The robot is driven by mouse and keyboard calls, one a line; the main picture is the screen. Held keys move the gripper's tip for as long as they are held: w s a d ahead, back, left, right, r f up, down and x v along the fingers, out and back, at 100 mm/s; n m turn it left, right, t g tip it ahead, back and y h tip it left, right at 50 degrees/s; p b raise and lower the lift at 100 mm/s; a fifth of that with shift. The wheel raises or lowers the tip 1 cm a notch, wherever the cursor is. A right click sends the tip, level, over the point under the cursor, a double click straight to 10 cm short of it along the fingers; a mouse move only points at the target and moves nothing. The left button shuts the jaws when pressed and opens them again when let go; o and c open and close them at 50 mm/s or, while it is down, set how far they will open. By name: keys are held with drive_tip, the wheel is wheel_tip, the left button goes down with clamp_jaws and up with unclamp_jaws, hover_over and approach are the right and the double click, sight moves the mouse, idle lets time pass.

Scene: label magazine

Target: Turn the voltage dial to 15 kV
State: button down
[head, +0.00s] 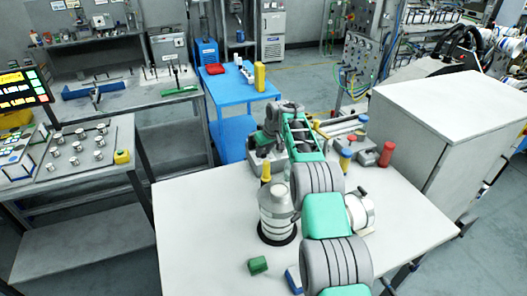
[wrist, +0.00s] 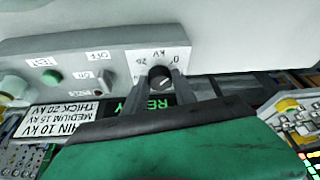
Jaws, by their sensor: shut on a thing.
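The voltage dial (wrist: 160,76) is a small dark round knob on a white scale plate (wrist: 146,60) in the wrist view. The plate shows upside down, with "kV" and the figures 0 and 20 legible. A pale mark shows on the knob, but I cannot read its setting. My gripper (wrist: 162,84) has its two grey fingers on either side of the knob and is shut on it. In the head view my own arm hides the dial and the fingertips.
Left of the dial are a green button (wrist: 52,77) and small labelled switches. A label plate (wrist: 65,118) pairs thin, medium and thick with 10, 15 and 20 kV.

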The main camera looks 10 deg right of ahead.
drive_tip(key=shift+f+b, duration=0.1)
drive_tip(key=shift+b, duration=0.45)
drive_tip(key=shift+a+m+h+b, duration=0.1)
drive_tip(key=shift+m+h+b, duration=0.2)
drive_tip(key=shift+m+b, duration=0.45)
drive_tip(key=shift+a+m+t+h+b, duration=0.15)
drive_tip(key=shift+m+t+h+b, duration=0.3)
drive_tip(key=shift+m, duration=0.8)
drive_tip(key=m, duration=0.1)
drive_tip(key=m+h+p, duration=0.1)
drive_tip(key=m, duration=0.1)
drive_tip(key=shift+a+r+g, duration=0.1)
drive_tip(key=shift+r+g, duration=0.15)
drive_tip(key=shift+g, duration=0.1)
drive_tip(key=shift+m+h+p, duration=0.55)
drive_tip(key=shift+m+p, duration=0.35)
drive_tip(key=shift+p, duration=0.05)
drive_tip(key=shift+f, duration=0.15)
drive_tip(key=c, duration=1)
unclamp_jaws()
